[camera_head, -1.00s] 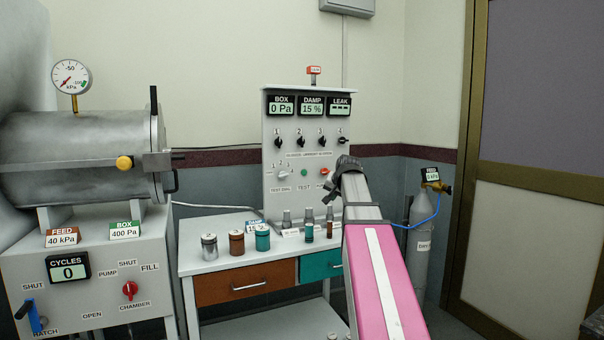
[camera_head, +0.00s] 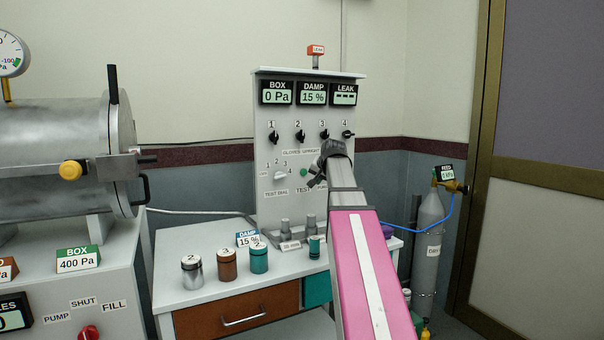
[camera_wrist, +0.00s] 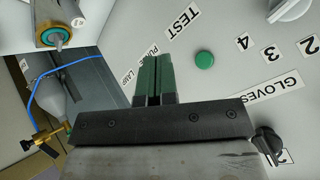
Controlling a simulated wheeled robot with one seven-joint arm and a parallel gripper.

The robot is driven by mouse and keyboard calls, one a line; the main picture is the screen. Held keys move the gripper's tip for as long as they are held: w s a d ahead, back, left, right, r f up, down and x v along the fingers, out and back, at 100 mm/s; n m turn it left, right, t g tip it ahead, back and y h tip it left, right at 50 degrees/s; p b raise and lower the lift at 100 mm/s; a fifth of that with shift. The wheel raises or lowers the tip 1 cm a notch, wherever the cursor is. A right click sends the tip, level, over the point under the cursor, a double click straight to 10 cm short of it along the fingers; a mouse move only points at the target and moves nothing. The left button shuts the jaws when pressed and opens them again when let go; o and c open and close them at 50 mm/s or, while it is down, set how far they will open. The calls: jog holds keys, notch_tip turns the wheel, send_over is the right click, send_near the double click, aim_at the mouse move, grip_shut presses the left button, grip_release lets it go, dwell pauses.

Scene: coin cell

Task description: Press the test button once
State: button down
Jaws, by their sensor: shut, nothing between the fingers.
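The test button is a small round green button (camera_head: 304,173) low on the grey control panel (camera_head: 262,205), above the TEST label. It also shows in the wrist view (camera_wrist: 204,59), next to the TEST label (camera_wrist: 181,23). My gripper (camera_head: 314,182) is in front of the panel, just right of the button in the head view. In the wrist view my green fingertips (camera_wrist: 154,58) are together and empty, left of the button and partly over the PUMP LAMP label. The button is uncovered. I cannot tell how far the fingertips are from the panel.
Small knobs (camera_head: 300,136) and a selector (camera_head: 280,175) sit near the button. Displays (camera_head: 313,94) read BOX 0 Pa, DAMP 15 %. Several jars (camera_head: 227,265) stand on the bench below. A gas cylinder (camera_head: 429,240) with a blue hose stands right.

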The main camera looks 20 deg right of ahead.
aim_at(307, 174)
jog(key=shift+w, duration=0.1)
jog(key=shift+w+a, duration=0.3)
jog(key=shift+w, duration=1.1)
jog(key=shift+w+a, duration=0.25)
jog(key=shift+w, duration=1.15)
jog(key=shift+w+a, duration=0.3)
jog(key=shift+w, duration=1.1)
jog(key=shift+w, duration=0.15)
jog(key=shift+w, duration=0.25)
jog(key=shift+w+a, duration=0.15)
jog(key=shift+w, duration=0.3)
jog(key=shift+s, duration=0.85)
jog(key=shift+s+d, duration=0.2)
jog(key=shift+s, duration=0.6)
jog(key=shift+s+d, duration=0.25)
jog(key=shift+s, duration=0.6)
jog(key=shift+s+d, duration=0.2)
jog(key=shift+s, duration=0.6)
